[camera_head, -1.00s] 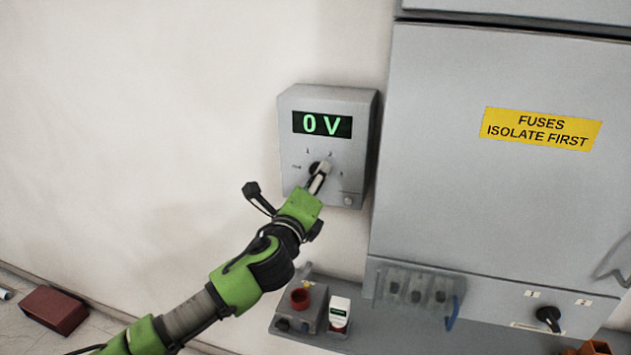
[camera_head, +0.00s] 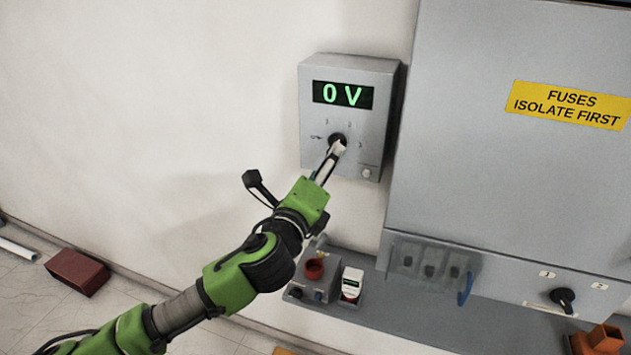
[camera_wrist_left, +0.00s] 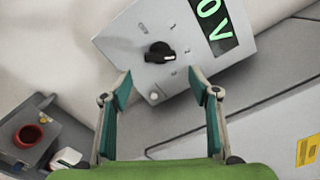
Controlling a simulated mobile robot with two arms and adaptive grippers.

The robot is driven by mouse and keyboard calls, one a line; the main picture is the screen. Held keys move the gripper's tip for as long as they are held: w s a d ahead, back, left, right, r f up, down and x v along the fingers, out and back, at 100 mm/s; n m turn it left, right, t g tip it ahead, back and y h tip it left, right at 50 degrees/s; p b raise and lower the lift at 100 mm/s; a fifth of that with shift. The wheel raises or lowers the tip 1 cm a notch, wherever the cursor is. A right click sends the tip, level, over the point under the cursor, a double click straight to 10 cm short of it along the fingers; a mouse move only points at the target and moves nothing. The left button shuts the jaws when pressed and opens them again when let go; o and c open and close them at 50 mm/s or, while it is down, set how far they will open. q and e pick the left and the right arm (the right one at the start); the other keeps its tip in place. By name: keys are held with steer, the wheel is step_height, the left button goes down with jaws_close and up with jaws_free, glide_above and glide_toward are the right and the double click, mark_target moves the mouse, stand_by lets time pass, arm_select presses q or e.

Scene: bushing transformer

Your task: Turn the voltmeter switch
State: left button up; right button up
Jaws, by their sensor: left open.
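The voltmeter (camera_head: 343,112) is a grey box on the white wall, with a green "0 V" display (camera_head: 343,94). Its black rotary switch (camera_head: 337,140) sits below the display, among small printed position marks. In the left wrist view the switch (camera_wrist_left: 159,53) shows whole, beyond the fingertips and apart from them. My left gripper (camera_wrist_left: 158,88) is open and empty, its two fingers spread below the switch in that view. In the head view my left gripper (camera_head: 331,160) is in front of the switch and covers its lower edge. My right gripper is not in view.
A grey cabinet (camera_head: 470,160) with a yellow "FUSES ISOLATE FIRST" label stands right of the voltmeter. A ledge below holds a box with a red ring (camera_head: 314,268) and a small white device (camera_head: 351,283). A dark red brick (camera_head: 78,271) lies on the floor.

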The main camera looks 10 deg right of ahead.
arm_select(q)
steer(key=v, duration=0.5)
steer(key=shift+s+a, duration=0.15)
steer(key=shift+s, duration=0.05)
